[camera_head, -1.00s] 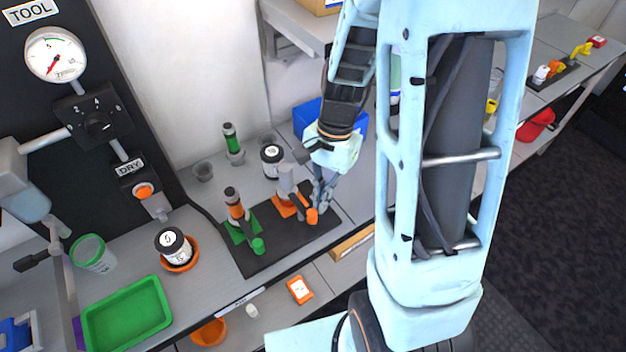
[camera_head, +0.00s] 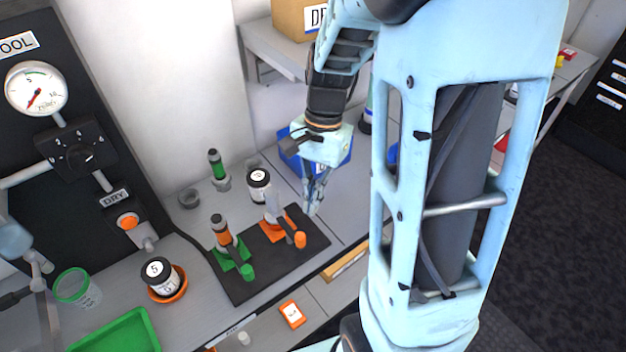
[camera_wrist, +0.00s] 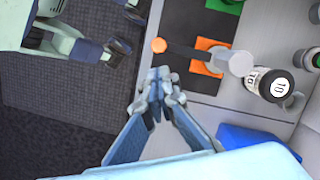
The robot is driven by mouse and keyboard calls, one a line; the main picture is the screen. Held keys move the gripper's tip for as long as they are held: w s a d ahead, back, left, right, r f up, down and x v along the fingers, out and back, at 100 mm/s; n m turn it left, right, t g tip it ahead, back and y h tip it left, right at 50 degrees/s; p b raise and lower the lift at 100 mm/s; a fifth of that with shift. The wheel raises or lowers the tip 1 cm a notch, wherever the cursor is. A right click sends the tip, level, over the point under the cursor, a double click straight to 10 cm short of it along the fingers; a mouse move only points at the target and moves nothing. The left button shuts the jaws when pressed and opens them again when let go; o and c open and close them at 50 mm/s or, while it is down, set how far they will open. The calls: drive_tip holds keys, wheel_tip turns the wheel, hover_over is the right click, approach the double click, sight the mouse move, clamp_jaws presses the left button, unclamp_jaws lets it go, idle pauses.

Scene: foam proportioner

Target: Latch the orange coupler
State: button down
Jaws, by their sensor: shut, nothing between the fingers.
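The orange coupler has an orange base plate (camera_head: 269,226) with an upright grey cylinder (camera_head: 271,207) and a dark lever ending in an orange tip (camera_head: 300,240). It sits on the black mat (camera_head: 252,285). The wrist view shows its orange plate (camera_wrist: 208,58), grey cylinder (camera_wrist: 240,63) and the lever lying across toward its orange tip (camera_wrist: 158,45). My gripper (camera_head: 311,210) points down beside the coupler, on its far right side, apart from the lever. In the wrist view my gripper (camera_wrist: 158,86) has its fingertips together with nothing between them, just off the orange tip.
A green coupler plate (camera_head: 229,254) with an orange-and-black cylinder stands left on the mat. A labelled jar (camera_head: 259,186) stands behind the orange coupler. A blue bin (camera_head: 335,150) is behind my gripper. An orange device (camera_head: 292,314) lies at the front.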

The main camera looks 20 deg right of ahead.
drive_tip(key=v, duration=0.5)
drive_tip(key=shift+r, duration=0.35)
